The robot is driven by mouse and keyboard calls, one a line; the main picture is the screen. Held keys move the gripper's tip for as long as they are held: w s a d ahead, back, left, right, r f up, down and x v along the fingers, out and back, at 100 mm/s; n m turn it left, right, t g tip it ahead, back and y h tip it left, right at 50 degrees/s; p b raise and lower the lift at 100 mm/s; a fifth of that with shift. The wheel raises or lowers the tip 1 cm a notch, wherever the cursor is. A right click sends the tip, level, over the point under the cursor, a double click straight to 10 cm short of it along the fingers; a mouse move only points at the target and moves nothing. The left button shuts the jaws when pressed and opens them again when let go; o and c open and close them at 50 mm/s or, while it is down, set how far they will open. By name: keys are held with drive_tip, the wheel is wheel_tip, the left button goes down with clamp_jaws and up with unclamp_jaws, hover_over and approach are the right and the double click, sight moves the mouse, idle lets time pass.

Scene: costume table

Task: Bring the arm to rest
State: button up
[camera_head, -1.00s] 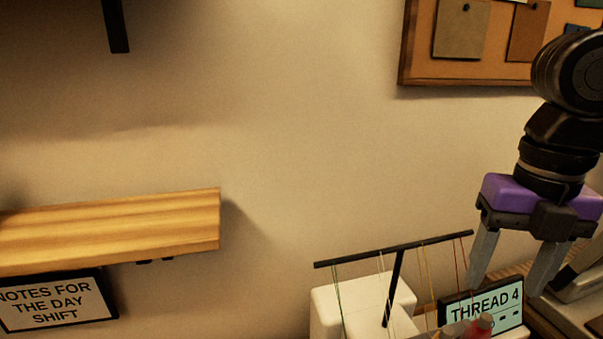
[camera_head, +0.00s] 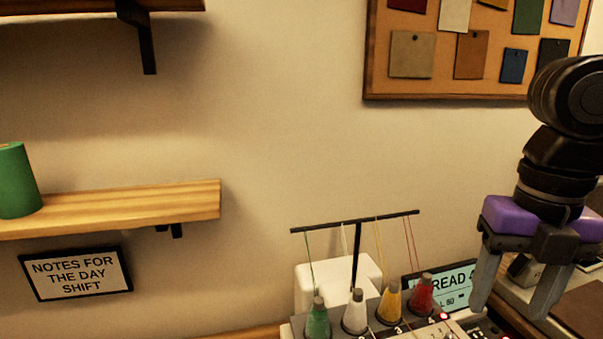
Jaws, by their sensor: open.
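My gripper (camera_head: 513,305) hangs at the right of the head view, pointing down. Its two grey fingers are spread apart with nothing between them. It has a purple body below my black wrist. It is in front of the right side of the thread machine (camera_head: 340,282) and covers part of the lit screen (camera_head: 438,286). Whether the fingertips touch anything cannot be told from this view.
The machine carries green (camera_head: 318,320), white (camera_head: 356,314), yellow (camera_head: 390,302) and red (camera_head: 422,295) cones under a black thread stand (camera_head: 357,250). A wooden shelf (camera_head: 120,208) with a green spool (camera_head: 14,182) is at left, above a notes sign (camera_head: 75,273). A cork board (camera_head: 380,75) hangs upper right.

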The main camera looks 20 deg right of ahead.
drive_tip(key=w+a+r+m+t+y, duration=0.3)
drive_tip(key=w+a+r+m+t, duration=0.15)
drive_tip(key=w, duration=0.25)
drive_tip(key=w+a+r+m+t+y, duration=0.25)
drive_tip(key=w+a+t, duration=0.2)
drive_tip(key=w, duration=0.25)
wheel_tip(320, 180, up, 12)
drive_tip(key=w+a+m+t+y, duration=0.2)
drive_tip(key=m+t+y, duration=0.3)
drive_tip(key=m+t, duration=0.45)
drive_tip(key=s+d+f+m+t+h, duration=0.25)
drive_tip(key=s+f+m+h, duration=0.25)
drive_tip(key=f+m+h, duration=0.4)
drive_tip(key=s+d+f+m+t+h, duration=0.2)
drive_tip(key=s+d+f+m+h, duration=0.25)
drive_tip(key=f+m+h, duration=0.4)
drive_tip(key=s+a+f+n+g+y, duration=0.1)
drive_tip(key=s+a+f+g+y, duration=0.1)
drive_tip(key=s+f, duration=0.6)
drive_tip(key=s+a+f+n+g+y, duration=0.1)
drive_tip(key=s+a+f+g+y, duration=0.1)
drive_tip(key=s+f, duration=0.7)
drive_tip(key=s+a+f+n+g+y, duration=0.2)
drive_tip(key=s+a+f, duration=0.4)
drive_tip(key=s+f, duration=0.3)
drive_tip(key=s+g+y, duration=0.1)
drive_tip(key=s+g, duration=0.1)
drive_tip(key=s, duration=0.1)
